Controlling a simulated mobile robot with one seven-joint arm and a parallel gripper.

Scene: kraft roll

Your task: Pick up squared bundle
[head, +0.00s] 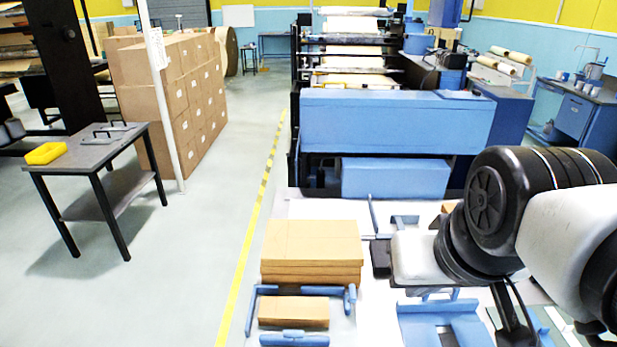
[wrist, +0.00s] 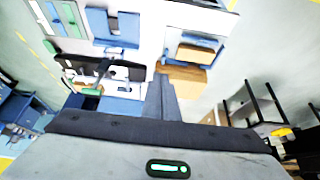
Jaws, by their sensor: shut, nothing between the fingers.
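A small brown bundle (head: 293,311) lies flat between blue guide pieces (head: 293,338) at the front of the white table. It also shows in the wrist view (wrist: 195,52). Behind it is a larger stack of brown bundles (head: 311,250), also in the wrist view (wrist: 184,78). I cannot tell for certain which is the squared bundle; the small one sits within the guides. My gripper (wrist: 160,78) is shut and empty, its fingers together beside the larger stack in the wrist view. In the head view its black body (head: 381,258) is right of that stack.
Blue trays (head: 443,322) lie on the white table right of the bundles. A large blue machine (head: 396,121) stands behind. Floor between is clear.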

